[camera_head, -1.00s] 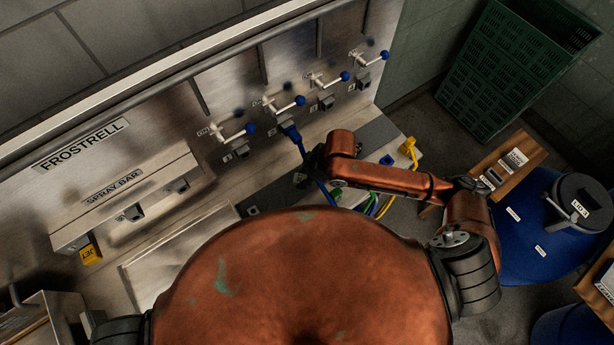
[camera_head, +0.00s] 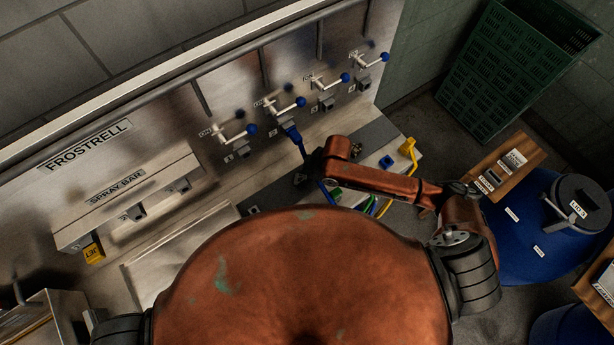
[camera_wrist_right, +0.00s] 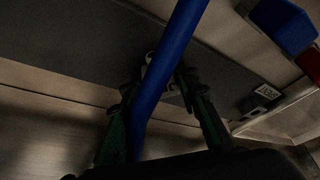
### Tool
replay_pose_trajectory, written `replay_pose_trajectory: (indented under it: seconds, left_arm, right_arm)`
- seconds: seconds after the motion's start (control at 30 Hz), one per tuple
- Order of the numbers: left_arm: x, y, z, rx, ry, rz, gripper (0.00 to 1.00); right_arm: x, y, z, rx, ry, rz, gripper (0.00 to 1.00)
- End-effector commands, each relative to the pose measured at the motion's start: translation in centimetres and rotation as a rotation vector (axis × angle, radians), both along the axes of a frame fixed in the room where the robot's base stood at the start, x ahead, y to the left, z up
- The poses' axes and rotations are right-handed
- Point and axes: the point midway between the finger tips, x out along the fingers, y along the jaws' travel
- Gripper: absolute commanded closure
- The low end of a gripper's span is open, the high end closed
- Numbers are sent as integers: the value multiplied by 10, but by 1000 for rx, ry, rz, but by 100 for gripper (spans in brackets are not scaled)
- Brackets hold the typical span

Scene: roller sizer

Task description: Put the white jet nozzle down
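I cannot make out the white jet nozzle for certain. In the right wrist view a small pale piece (camera_wrist_right: 150,66) shows between the fingertips of my right gripper (camera_wrist_right: 157,84), partly hidden behind a blue hose. I cannot tell whether it is the nozzle or whether the green-padded fingers, which stand apart, press on it. In the head view my right gripper (camera_head: 302,180) is a dark, small shape by the blue hose (camera_head: 301,149), at the front of the steel panel, largely hidden by my arm. My left gripper is not in view.
The steel panel (camera_head: 230,95) carries several blue-knobbed valves and a spray bar box (camera_head: 118,202) with a yellow tag (camera_head: 93,252). A yellow fitting (camera_head: 407,147) and a blue block (camera_head: 386,162) are right of my arm. A green crate (camera_head: 510,70) and blue barrel (camera_head: 525,245) stand right.

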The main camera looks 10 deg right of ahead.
Motion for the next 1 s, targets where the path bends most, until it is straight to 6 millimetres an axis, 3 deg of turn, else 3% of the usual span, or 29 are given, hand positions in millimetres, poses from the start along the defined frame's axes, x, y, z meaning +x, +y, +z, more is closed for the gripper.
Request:
replay_pose_trajectory:
  seconds: [0.23, 0.57, 0.77, 1.0]
  left_arm:
    - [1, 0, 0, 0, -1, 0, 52]
    - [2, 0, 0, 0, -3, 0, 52]
    - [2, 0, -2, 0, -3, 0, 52]
    - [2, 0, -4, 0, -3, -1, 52]
  right_arm:
    - [0, 0, 0, 0, 1, 0, 54]
    - [0, 0, 4, 1, -1, 1, 54]
    - [-4, -10, 30, 0, -3, 2, 54]
    - [-11, -29, 77, -1, -2, 0, 54]
